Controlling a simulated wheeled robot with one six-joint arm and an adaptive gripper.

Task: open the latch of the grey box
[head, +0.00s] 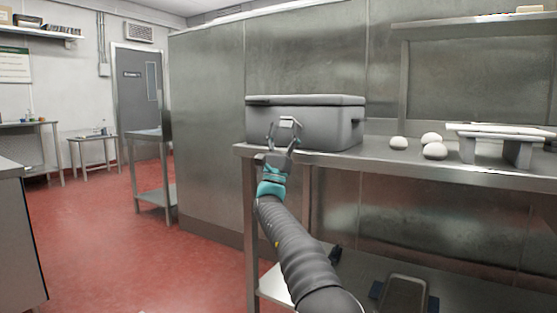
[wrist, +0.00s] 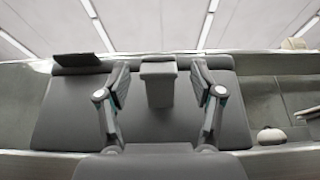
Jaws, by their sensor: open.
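The grey box (head: 340,128) sits closed on the steel counter in the head view, its lid (head: 310,100) down. In the wrist view the box (wrist: 60,120) fills the middle of the picture. A grey latch (wrist: 158,84) stands out on its front, between my two fingers. My gripper (head: 285,130) is open in front of the box's front face. In the wrist view my gripper (wrist: 159,92) has one finger on each side of the latch, with a gap on both sides. The head view does not show the latch clearly, as my gripper covers that part.
Several white dough balls (head: 398,143) lie on the counter (head: 380,158) right of the box. A grey stand-like object (head: 490,145) is further right. A steel wall (head: 300,60) is behind. A lower shelf holds a tray (head: 405,292).

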